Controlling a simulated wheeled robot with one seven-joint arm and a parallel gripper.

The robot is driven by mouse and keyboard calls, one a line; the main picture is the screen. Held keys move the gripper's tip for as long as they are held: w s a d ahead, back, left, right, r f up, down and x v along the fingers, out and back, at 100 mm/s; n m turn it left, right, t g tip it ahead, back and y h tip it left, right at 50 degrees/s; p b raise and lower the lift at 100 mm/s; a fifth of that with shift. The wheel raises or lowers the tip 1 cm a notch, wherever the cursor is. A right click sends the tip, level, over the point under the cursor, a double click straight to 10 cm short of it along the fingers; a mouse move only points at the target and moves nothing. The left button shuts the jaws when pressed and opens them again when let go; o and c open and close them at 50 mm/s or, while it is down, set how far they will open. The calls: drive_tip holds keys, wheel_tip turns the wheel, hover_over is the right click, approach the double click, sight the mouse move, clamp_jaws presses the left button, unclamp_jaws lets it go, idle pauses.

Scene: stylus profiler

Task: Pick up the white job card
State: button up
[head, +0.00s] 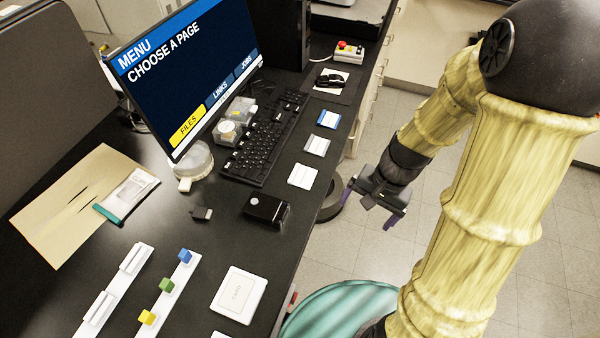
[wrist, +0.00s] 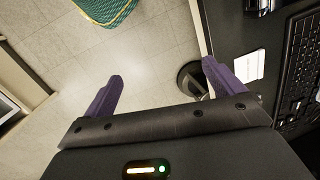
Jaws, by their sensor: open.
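The white job card (head: 303,176) lies flat on the black bench, near its right edge and beside the keyboard. A white card (wrist: 249,66) shows in the wrist view at right, just beyond the right finger. My gripper (head: 372,203) is open and empty, off the bench's right edge and over the floor, to the right of the card.
A grey-marked card (head: 317,145) and a blue-marked card (head: 328,119) lie in line behind the white one. A keyboard (head: 265,138) is to the left, and a black box (head: 266,209) in front. A round dark object (wrist: 192,80) stands on the floor.

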sight(317, 183)
drive_tip(key=w+f+m+t+y+p, duration=0.3)
drive_tip(key=w+m+y, duration=0.7)
drive_tip(key=m, duration=0.6)
drive_tip(key=shift+w+t, duration=0.75)
drive_tip(key=shift+t, duration=0.15)
drive_tip(key=p+x, duration=0.3)
drive_tip(key=x, duration=0.9)
drive_tip(key=shift+a+r+p, duration=0.1)
drive_tip(key=shift+p, duration=0.2)
drive_tip(key=shift+w, duration=0.1)
